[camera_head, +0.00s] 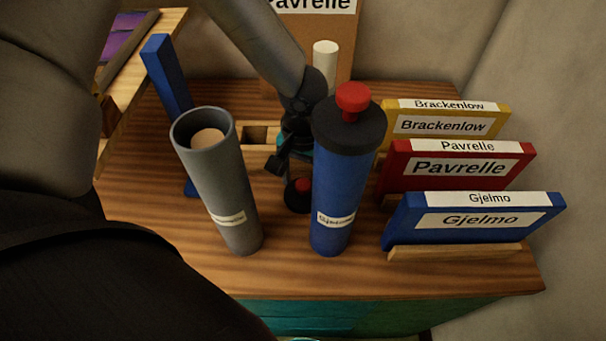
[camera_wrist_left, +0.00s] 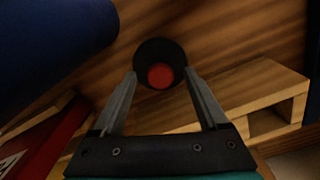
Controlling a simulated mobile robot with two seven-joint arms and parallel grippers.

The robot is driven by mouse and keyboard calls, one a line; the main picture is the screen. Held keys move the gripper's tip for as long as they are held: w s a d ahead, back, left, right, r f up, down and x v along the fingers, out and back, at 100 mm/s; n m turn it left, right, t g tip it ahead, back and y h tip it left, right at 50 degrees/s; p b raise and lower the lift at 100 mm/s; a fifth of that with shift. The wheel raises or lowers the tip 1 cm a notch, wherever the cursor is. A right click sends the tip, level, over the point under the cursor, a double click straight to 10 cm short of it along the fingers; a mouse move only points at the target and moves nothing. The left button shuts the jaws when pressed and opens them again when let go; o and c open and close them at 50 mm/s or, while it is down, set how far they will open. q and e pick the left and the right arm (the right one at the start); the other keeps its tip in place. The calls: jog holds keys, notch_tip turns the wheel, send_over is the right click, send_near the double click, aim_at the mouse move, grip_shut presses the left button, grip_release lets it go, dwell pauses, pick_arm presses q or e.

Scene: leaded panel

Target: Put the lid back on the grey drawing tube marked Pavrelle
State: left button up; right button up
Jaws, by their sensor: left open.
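The grey tube (camera_head: 219,178) stands upright and open at the left, with a pale roll (camera_head: 209,142) inside. Its small label is too blurred to read. A black lid with a red knob (camera_head: 299,195) lies knob-up on the table, between the grey tube and the blue tube and partly hidden by the blue tube. My left gripper (camera_head: 284,161) is open just above and behind this lid. In the left wrist view the lid (camera_wrist_left: 160,50) lies just beyond and between the open fingertips. My right gripper is not in view.
A blue tube (camera_head: 338,200) with its own black lid and red knob stands close beside the loose lid. Yellow, red and blue labelled boards (camera_head: 478,219) stand at the right. A wooden block with a slot (camera_head: 256,135) is behind. The front table strip (camera_head: 290,275) is clear.

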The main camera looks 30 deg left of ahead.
pick_arm(q)
jog(key=shift+c, duration=0.3)
grip_shut()
dwell(0.5)
